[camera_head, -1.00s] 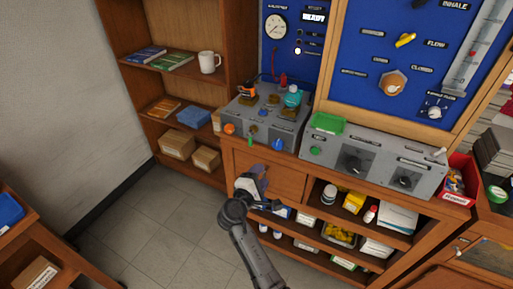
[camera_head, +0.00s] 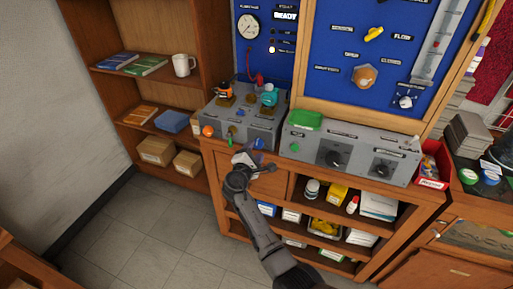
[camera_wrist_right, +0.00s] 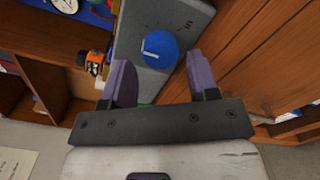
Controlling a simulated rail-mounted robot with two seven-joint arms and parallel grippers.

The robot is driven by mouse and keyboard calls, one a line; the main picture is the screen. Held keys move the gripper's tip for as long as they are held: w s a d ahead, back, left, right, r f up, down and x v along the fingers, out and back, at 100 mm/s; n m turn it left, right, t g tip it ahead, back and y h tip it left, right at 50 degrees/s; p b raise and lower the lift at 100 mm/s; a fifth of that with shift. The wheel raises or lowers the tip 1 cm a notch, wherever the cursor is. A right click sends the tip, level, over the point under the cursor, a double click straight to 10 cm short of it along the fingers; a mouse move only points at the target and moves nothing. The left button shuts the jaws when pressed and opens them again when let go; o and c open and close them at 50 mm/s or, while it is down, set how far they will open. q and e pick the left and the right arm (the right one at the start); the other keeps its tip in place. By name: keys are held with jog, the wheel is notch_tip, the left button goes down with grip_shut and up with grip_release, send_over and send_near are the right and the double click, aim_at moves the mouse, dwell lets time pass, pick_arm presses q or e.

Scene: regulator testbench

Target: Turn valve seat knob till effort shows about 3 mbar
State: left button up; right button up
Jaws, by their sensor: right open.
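A blue knob (camera_head: 259,144) sits low on the front of the grey testbench box (camera_head: 226,129). In the right wrist view the blue knob (camera_wrist_right: 159,49), with a pale line on it, appears just beyond and between the fingertips. My right gripper (camera_head: 249,158) is open in front of the box. Its purple fingers (camera_wrist_right: 160,66) flank the knob in the picture; contact cannot be told. I cannot read which knob is labelled valve seat. A round gauge (camera_head: 248,26) hangs on the blue panel; its value is too small to read. My left gripper is not in view.
A second grey console (camera_head: 350,150) with black dials and a green tray (camera_head: 305,119) stands to the right. An orange knob (camera_head: 208,131) and a green knob (camera_head: 231,141) are left of the blue one. A wooden drawer front (camera_head: 255,183) lies below. Open floor is at left.

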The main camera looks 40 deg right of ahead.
aim_at(258, 143)
jog(key=shift+x, duration=1.3)
jog(key=c, duration=0.6)
